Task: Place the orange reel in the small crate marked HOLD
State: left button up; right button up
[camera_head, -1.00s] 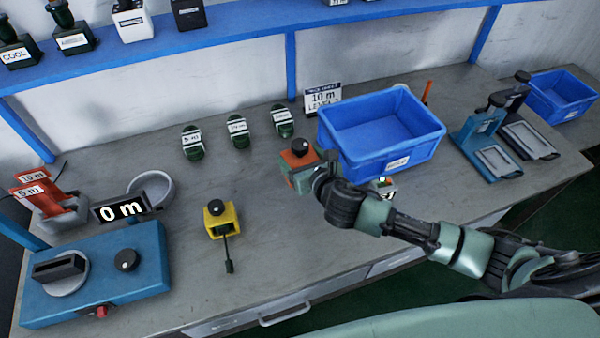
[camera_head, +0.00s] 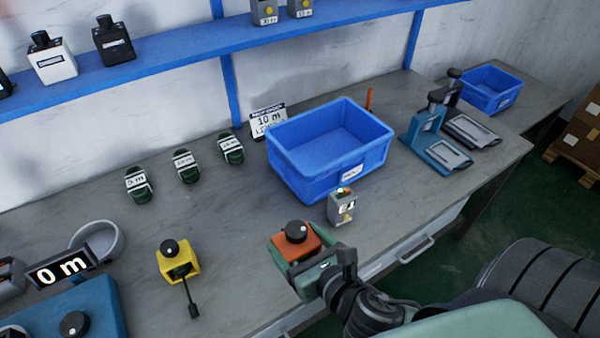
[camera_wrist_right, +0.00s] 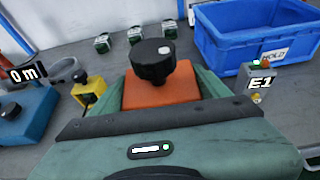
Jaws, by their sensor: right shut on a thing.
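The orange reel (camera_head: 312,241) with a black knob on top is held in my right gripper (camera_head: 296,255), above the front part of the workbench. In the right wrist view the orange reel (camera_wrist_right: 160,91) sits between the gripper's green jaws, upright as far as I can see. The blue crate marked HOLD (camera_head: 325,178) stands behind and to the right of the gripper in the head view, apart from the reel. Its label reads clearly on the blue crate (camera_wrist_right: 237,55) in the right wrist view. The crate's inside looks empty. My left gripper is not in view.
A grey device (camera_head: 342,208) showing E1 in the wrist view stands just before the crate. Another blue crate (camera_head: 490,90) is far right.

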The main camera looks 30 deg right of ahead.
aim_at(306, 162)
jog(key=l+u, duration=0.15)
jog(key=u, duration=0.2)
jog(key=l+u, duration=0.1)
jog(key=u, duration=0.25)
jog(key=l+u, duration=0.15)
jog(key=u, duration=0.2)
jog(key=k+l+u, duration=0.3)
jog(key=l, duration=0.4)
jog(key=k+l+u, duration=0.35)
jog(key=l, duration=0.3)
jog(key=k+l+u, duration=0.3)
jog(key=k+l, duration=1.25)
